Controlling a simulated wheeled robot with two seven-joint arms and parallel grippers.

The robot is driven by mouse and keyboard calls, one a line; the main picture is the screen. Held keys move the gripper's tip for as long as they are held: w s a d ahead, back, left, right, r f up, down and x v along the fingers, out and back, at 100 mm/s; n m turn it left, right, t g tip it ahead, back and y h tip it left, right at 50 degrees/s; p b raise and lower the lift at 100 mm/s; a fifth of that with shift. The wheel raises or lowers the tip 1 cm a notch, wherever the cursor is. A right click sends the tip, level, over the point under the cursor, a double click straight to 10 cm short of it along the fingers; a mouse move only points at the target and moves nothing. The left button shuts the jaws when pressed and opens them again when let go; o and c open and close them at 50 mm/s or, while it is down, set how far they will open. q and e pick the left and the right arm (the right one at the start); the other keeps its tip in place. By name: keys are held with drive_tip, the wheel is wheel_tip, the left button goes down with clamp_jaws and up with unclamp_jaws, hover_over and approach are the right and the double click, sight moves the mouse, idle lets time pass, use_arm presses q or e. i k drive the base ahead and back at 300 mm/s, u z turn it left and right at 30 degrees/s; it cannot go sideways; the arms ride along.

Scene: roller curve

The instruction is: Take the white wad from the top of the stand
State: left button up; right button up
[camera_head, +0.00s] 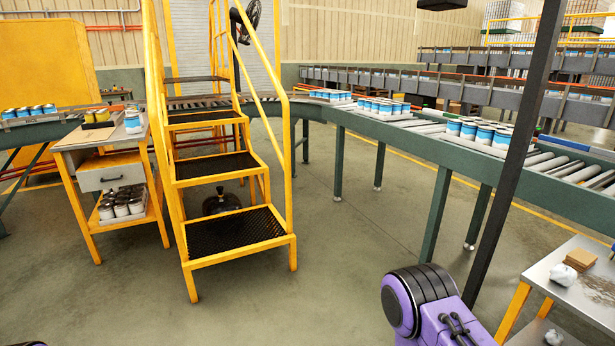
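A small white crumpled wad (580,259) lies on the metal top of a stand (590,296) at the right edge of the view. The stand has yellow legs and is partly cut off by the frame. Neither of my grippers is in view. A purple and black link of my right arm shows at the bottom, left of the stand.
Brown square pieces (580,257) lie beside the upper wad. A dark post (505,190) rises left of the stand. A roller conveyor (440,150) with blue-white cans runs behind. The middle floor is clear.

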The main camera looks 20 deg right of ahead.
sight(564, 275)
drive_tip(key=z, duration=0.5)
drive_tip(key=i, duration=1.05)
drive_tip(key=z, duration=1.85)
drive_tip(key=i, duration=0.95)
drive_tip(key=z, duration=0.9)
